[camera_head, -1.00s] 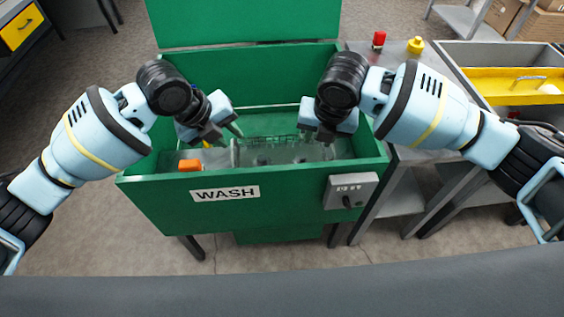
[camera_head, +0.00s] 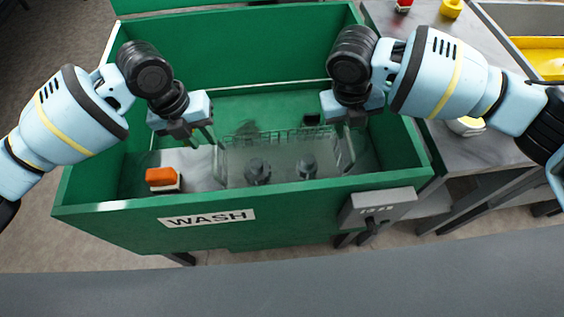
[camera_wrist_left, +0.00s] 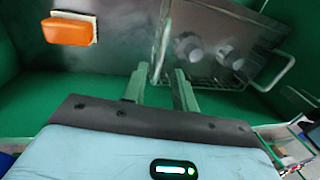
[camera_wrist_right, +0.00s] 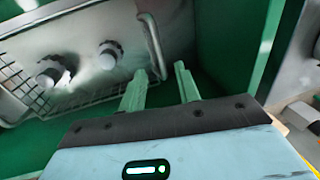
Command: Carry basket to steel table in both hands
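The wire basket (camera_head: 283,160) sits inside the green wash tank with two grey knobbed parts in it. Its raised handles are at its left and right ends. My left gripper (camera_head: 205,138) is open just above the left handle (camera_wrist_left: 160,50), which reaches toward the gap between the fingers. My right gripper (camera_head: 347,128) is open near the right handle (camera_wrist_right: 152,42), which also reaches toward its finger gap. Neither gripper is closed on a handle. The steel table (camera_head: 490,150) is to the right of the tank, partly hidden by my right arm.
The green tank (camera_head: 120,205), labelled WASH, has high walls around the basket. An orange-topped block (camera_head: 163,178) lies left of the basket. A control box (camera_head: 378,205) juts from the tank's front right. Red (camera_head: 403,5) and yellow (camera_head: 451,8) items stand on the steel table.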

